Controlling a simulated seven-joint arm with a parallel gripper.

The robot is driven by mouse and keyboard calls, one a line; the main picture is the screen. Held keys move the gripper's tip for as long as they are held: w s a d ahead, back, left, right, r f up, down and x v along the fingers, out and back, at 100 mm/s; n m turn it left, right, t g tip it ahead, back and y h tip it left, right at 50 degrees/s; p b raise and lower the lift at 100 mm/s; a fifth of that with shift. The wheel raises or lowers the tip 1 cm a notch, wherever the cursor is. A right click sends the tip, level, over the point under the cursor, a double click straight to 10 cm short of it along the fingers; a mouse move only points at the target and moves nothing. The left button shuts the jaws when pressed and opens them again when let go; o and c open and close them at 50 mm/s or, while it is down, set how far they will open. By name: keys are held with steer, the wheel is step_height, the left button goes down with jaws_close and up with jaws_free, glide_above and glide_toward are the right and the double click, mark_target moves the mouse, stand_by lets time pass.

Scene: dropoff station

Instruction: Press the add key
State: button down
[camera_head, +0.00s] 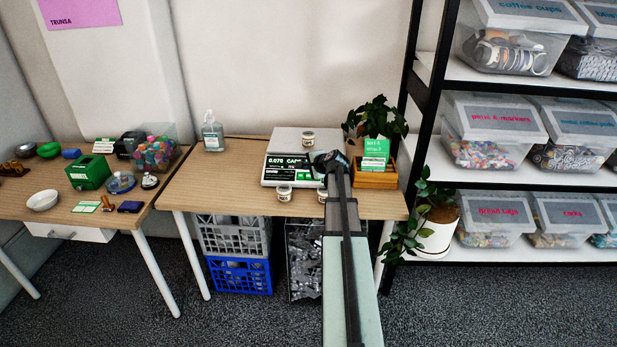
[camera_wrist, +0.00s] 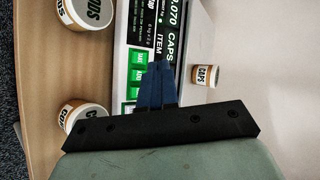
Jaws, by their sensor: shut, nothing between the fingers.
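The white scale (camera_head: 297,145) stands on the right-hand table, its dark display (camera_head: 286,168) reading 0.070 and CAPS. In the wrist view the display (camera_wrist: 172,32) also shows ITEM, and a column of green keys (camera_wrist: 136,62) runs beside it. My gripper (camera_head: 323,160) is over the scale's front right part. In the wrist view its blue fingers (camera_wrist: 160,68) are together and empty, close to the keys and display. I cannot tell whether they touch, and they hide part of the panel.
One jar (camera_head: 308,138) stands on the scale; another (camera_head: 284,193) stands in front, and a third is partly behind my arm. A plant (camera_head: 375,117), a green sign (camera_head: 375,150) and a wooden holder are at right. A pump bottle (camera_head: 212,133) stands left, with clear tabletop before it.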

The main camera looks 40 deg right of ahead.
mark_target(309, 176)
steer(key=m, duration=0.2)
steer(key=d+r+m, duration=0.1)
steer(key=m+t+h, duration=0.1)
steer(key=m, duration=0.1)
steer(key=shift+w+d+r+m, duration=0.3)
steer(key=shift+w+d+r, duration=0.05)
steer(key=shift+r, duration=0.05)
steer(key=shift+w+d+f, duration=0.4)
steer(key=shift+f, duration=0.95)
steer(key=shift+w+d+f, duration=0.45)
steer(key=shift+f, duration=0.9)
steer(key=shift+w+d+f, duration=0.4)
steer(key=shift+f, duration=0.95)
steer(key=shift+f, duration=0.2)
steer(key=shift+w+d+f, duration=0.1)
steer(key=shift+f, duration=0.05)
